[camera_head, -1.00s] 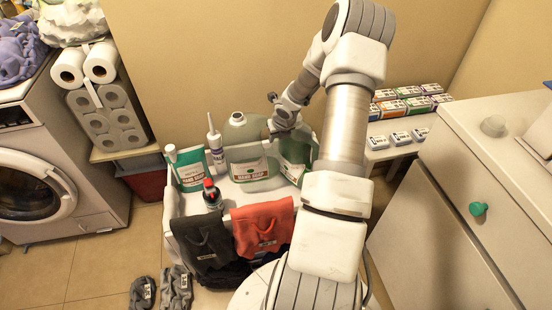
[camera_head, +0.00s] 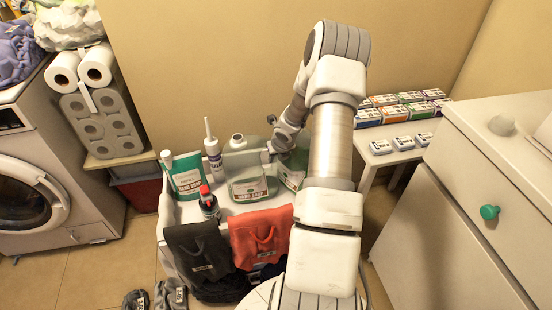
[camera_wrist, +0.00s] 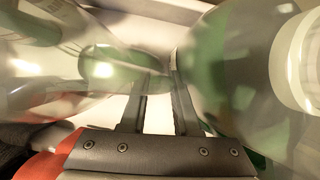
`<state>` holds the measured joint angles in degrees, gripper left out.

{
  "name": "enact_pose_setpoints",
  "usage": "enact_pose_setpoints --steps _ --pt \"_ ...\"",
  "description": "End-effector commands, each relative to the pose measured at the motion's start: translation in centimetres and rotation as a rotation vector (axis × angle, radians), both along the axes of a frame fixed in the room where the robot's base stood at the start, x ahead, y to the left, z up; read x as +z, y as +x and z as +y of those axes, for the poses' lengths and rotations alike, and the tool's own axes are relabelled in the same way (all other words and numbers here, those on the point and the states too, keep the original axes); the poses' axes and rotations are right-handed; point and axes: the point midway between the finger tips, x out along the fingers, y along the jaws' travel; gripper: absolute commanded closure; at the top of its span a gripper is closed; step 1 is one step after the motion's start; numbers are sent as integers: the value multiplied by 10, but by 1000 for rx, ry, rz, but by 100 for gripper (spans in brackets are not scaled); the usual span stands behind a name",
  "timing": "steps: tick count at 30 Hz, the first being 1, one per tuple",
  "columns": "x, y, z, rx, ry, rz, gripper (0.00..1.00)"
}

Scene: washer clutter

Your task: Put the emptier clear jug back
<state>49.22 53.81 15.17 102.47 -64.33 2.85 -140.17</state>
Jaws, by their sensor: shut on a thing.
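Two clear jugs with green liquid stand side by side on the white cart (camera_head: 228,210). The left clear jug (camera_head: 242,162) has an open white neck and a hand soap label. The right clear jug (camera_head: 297,160) is partly hidden behind my arm. In the wrist view the left jug (camera_wrist: 45,70) looks paler and the right jug (camera_wrist: 235,75) greener. My gripper (camera_head: 268,153) is at the left jug's right side, between the jugs, and shut on that jug; its fingers (camera_wrist: 158,85) also show in the wrist view. The exact grip and the jug's base contact are hidden.
A green-and-white soap pack (camera_head: 187,175), a white spray-tip bottle (camera_head: 213,155) and a dark red-capped bottle (camera_head: 208,205) stand left of the jugs. Black (camera_head: 200,250) and red (camera_head: 262,235) cloths hang at the front. Small boxes (camera_head: 400,110) fill the right shelf.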

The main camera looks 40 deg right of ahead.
Motion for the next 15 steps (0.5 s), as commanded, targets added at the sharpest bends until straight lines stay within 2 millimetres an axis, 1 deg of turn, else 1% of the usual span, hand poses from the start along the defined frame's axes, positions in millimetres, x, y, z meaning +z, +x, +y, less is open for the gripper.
enact_pose_setpoints --steps 3,4,5,6,15 --pt "-2 1 0 0 0 -3 100" --pt "-2 0 0 1 0 0 65" --pt "-2 0 0 0 0 0 59" --pt "-2 0 0 0 0 0 58" --pt "1 0 0 0 0 0 58"
